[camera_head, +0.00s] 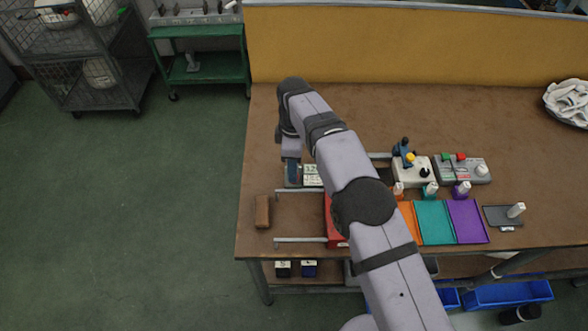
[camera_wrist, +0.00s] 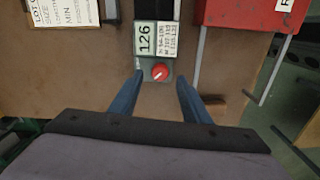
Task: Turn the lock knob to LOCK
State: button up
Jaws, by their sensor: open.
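The red lock knob (camera_wrist: 159,72) sits on a small grey panel below a display reading 126 (camera_wrist: 145,38) in the wrist view. A pale mark shows on the knob, but I cannot read its setting or any label. My gripper (camera_wrist: 160,77) is open, with its blue fingers on either side of the knob and a gap to each. I cannot tell whether the fingertips are level with it. In the head view my gripper (camera_head: 292,172) points down beside the panel's white label (camera_head: 313,175), and the knob is hidden.
A red box (camera_wrist: 245,14) with metal rails is to the right of the panel in the wrist view. A paper card (camera_wrist: 65,10) is to the left. In the head view, a brown block (camera_head: 262,212) lies near the left edge, and coloured trays (camera_head: 434,222) are to the right.

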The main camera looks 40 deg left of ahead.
jog(key=shift+f+p, duration=0.5)
jog(key=shift+f, duration=1.4)
jog(key=c, duration=1)
jog(key=shift+f+m+b, duration=0.15)
jog(key=shift+m+b, duration=0.45)
jog(key=shift+b, duration=0.1)
jog(key=shift+c, duration=0.2)
jog(key=m+b, duration=0.1)
jog(key=m, duration=0.2)
jog(key=shift+r, duration=0.2)
